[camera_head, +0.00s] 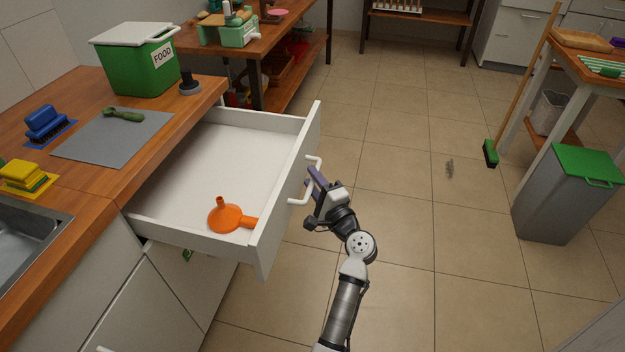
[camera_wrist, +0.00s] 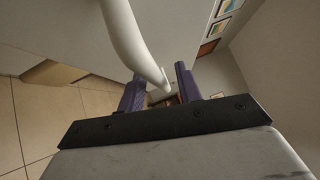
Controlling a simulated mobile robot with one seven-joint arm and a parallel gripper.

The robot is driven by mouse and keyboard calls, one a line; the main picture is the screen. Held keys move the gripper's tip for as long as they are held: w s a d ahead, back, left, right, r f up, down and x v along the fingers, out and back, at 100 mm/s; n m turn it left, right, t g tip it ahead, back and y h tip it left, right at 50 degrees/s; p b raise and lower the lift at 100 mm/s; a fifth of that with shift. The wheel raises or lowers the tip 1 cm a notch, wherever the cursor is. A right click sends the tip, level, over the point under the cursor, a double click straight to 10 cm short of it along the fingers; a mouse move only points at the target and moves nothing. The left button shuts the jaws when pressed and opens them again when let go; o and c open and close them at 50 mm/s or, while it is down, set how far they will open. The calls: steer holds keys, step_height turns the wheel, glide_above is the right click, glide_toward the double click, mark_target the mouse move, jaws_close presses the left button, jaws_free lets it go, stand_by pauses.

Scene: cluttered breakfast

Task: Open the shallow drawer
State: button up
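The shallow drawer (camera_head: 272,205) is white and pulled well out from under the wooden counter. Its inside shows from above. An orange funnel (camera_head: 229,217) lies in it near the front corner. The white bar handle (camera_head: 306,184) is on its front panel. My gripper (camera_head: 316,180) is at the handle, on the outer side of the drawer front. In the wrist view my gripper (camera_wrist: 160,90) has its two purple fingers apart. The handle (camera_wrist: 133,42) curves down from the top to the gap between them. I cannot tell whether a finger touches it.
A grey bin with a green lid (camera_head: 567,195) and a broom (camera_head: 490,153) stand at the right. The tiled floor between is mostly clear.

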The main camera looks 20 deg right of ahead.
steer(key=s+d+f+b, duration=0.1)
steer(key=s+b, duration=0.1)
steer(key=s, duration=1.1)
steer(key=shift+d+f, duration=0.35)
steer(key=shift+f, duration=0.05)
steer(key=shift+r, duration=0.1)
